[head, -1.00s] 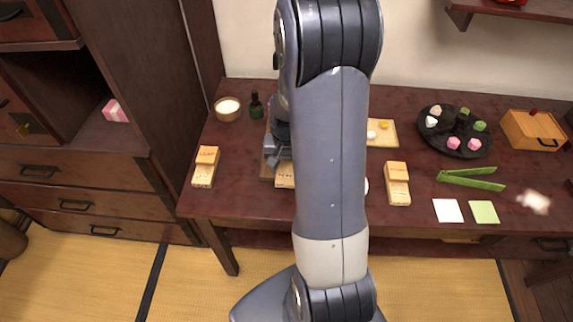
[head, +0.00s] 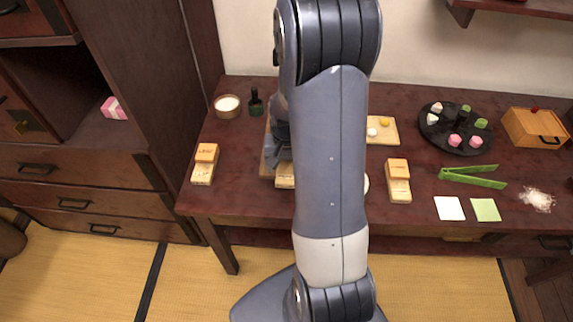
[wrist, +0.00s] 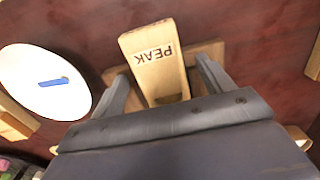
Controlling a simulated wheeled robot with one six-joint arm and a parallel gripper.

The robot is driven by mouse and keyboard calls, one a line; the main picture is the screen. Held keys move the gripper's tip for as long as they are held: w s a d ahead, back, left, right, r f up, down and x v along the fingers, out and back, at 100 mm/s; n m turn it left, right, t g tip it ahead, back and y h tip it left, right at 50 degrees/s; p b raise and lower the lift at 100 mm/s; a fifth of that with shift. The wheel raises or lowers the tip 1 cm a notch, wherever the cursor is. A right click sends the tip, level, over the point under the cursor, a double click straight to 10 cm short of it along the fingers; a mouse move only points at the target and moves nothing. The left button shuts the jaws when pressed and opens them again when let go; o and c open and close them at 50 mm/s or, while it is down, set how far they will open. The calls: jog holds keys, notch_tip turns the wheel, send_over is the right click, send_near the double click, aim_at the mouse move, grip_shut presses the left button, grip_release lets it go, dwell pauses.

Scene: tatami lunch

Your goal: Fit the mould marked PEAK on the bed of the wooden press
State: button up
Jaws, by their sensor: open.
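The mould marked PEAK (wrist: 155,62) is a pale wooden block with dark letters. In the wrist view it stands between the two fingers of my gripper (wrist: 160,80), which are open on either side of it. I cannot tell whether they touch it. Below it shows part of a brown wooden board (wrist: 205,52), probably the press bed. In the head view my gripper (head: 277,153) is partly behind my arm, above a pale block (head: 285,176) on a wooden base (head: 266,168). My arm hides the rest of the press there.
Two similar wooden blocks stand left (head: 204,163) and right (head: 398,180) on the dark table (head: 240,195). A white plate (wrist: 30,75) with a blue piece lies left in the wrist view. A dark round tray (head: 435,140) of sweets, green tongs (head: 470,180) and white grains (head: 537,199) are farther right.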

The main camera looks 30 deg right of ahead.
notch_tip(320, 180, up, 11)
jog(key=p, duration=0.1)
dwell(0.5)
jog(key=shift+f, duration=0.2)
notch_tip(320, 180, down, 10)
jog(key=shift+f+b, duration=0.2)
jog(key=shift+b, duration=0.15)
jog(key=shift+r, duration=0.3)
jog(key=shift+f, duration=0.1)
